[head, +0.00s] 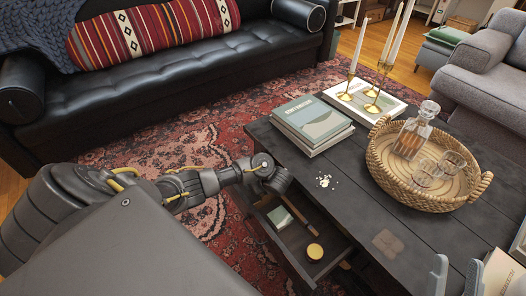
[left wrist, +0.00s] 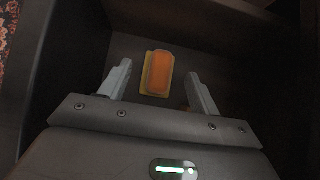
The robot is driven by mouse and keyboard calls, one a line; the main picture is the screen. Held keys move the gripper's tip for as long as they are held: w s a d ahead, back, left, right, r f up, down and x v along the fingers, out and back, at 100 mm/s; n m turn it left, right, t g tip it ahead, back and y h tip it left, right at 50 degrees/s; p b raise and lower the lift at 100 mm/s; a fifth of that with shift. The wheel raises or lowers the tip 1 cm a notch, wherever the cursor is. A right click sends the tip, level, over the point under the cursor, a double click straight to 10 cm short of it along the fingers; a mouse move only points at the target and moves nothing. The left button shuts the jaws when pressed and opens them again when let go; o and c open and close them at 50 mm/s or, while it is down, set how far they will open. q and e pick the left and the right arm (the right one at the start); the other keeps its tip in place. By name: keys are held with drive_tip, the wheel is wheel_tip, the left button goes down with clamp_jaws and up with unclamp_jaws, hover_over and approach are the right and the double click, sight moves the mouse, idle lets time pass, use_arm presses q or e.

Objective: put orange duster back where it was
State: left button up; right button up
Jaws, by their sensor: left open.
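The orange duster (left wrist: 160,72), an orange block with a yellow edge, lies on a dark floor inside a compartment in the left wrist view. My left gripper (left wrist: 157,78) is open, with its fingers on either side of the duster and a gap on each side. In the head view my left arm reaches to the open drawer (head: 318,271) of the black coffee table; the left fingertips and the duster cannot be made out there. My right gripper (head: 456,274) is open at the lower right, with nothing seen between its fingers.
The drawer holds a pale green block (head: 280,217) and a round yellow-topped item (head: 315,251). On the coffee table (head: 345,215) are white crumbs (head: 325,181), books (head: 312,122), candlesticks (head: 373,106) and a wicker tray (head: 447,202) with a decanter and glasses. A black sofa (head: 150,83) stands behind.

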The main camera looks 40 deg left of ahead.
use_arm(q)
drive_tip(key=p+v, duration=0.2)
drive_tip(key=v, duration=0.1)
drive_tip(key=shift+a+r, duration=0.15)
drive_tip(key=shift+r, duration=0.05)
use_arm(e)
wheel_tip(320, 180, down, 10)
drive_tip(key=w+g+h+p, duration=0.25)
drive_tip(key=g+h, duration=0.25)
drive_tip(key=g, duration=0.3)
use_arm(q)
drive_tip(key=p+v, duration=0.3)
drive_tip(key=v, duration=0.6)
use_arm(e)
drive_tip(key=s+d+f+m+g+h, duration=0.2)
drive_tip(key=s+d+f+g+h, duration=0.3)
drive_tip(key=s+d+f+g, duration=0.1)
wheel_tip(320, 180, down, 4)
drive_tip(key=shift+d+r+m+g, duration=0.1)
drive_tip(key=shift+d+m+g, duration=0.2)
drive_tip(key=shift+d+g, duration=0.65)
drive_tip(key=shift+s+d+t, duration=0.1)
drive_tip(key=shift+d+t, duration=0.15)
